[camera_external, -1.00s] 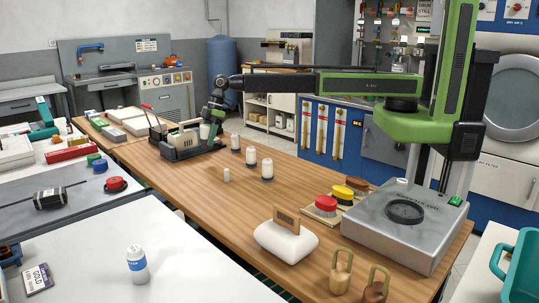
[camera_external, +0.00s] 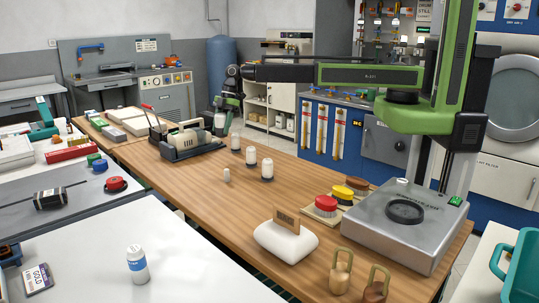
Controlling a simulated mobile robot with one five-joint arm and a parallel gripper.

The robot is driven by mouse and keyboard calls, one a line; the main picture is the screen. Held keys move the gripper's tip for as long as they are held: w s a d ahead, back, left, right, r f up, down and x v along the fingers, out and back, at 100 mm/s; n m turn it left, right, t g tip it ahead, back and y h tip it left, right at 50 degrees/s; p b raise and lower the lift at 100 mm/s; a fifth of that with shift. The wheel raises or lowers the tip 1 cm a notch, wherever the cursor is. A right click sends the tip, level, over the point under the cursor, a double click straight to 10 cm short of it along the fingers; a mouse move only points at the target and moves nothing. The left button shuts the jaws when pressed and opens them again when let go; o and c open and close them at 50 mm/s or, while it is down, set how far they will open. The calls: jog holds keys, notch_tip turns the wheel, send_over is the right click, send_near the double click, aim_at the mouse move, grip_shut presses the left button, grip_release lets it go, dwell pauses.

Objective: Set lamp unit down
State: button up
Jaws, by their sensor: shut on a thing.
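My gripper (camera_external: 220,113) hangs from the arm's end near the far edge of the wooden counter, small in the external view. It is shut on a small white cylinder, seemingly the lamp unit (camera_external: 219,122), just right of the dark tray. Its lower end lies close to the counter's far edge; I cannot tell whether it touches the counter. The fingers are too small to make out clearly.
A dark tray (camera_external: 176,155) with tools and a cream-coloured thing stands left of my gripper. Red, yellow and brown knobs (camera_external: 340,196) sit further right. The counter's left middle is clear.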

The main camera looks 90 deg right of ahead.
jog(key=s+a+n+g, duration=0.1)
jog(key=s+a+n, duration=0.2)
jog(key=s+a, duration=0.85)
jog(key=s+a+n+g, duration=0.2)
jog(key=s+a+n, duration=0.2)
jog(key=s+a, duration=0.7)
jog(key=shift+y, duration=0.5)
jog(key=w+a+f+b, duration=0.1)
jog(key=a+f+b, duration=0.1)
jog(key=a, duration=0.2)
jog(key=w+a+f+b, duration=0.1)
jog(key=a+f+b, duration=0.1)
jog(key=a, duration=0.3)
jog(key=w+a+f+b, duration=0.1)
jog(key=a+f+b, duration=0.1)
jog(key=a, duration=0.2)
jog(key=shift+w+a+f+b, duration=0.25)
jog(key=shift+w+b, duration=0.05)
jog(key=shift+b, duration=0.05)
jog(key=shift+a, duration=0.4)
notch_tip(320, 180, down, 4)
jog(key=b, duration=0.4)
jog(key=shift+f, duration=0.2)
jog(key=shift+r, duration=0.2)
jog(key=shift+f, duration=0.15)
jog(key=o, duration=1.5)
jog(key=shift+c, duration=0.2)
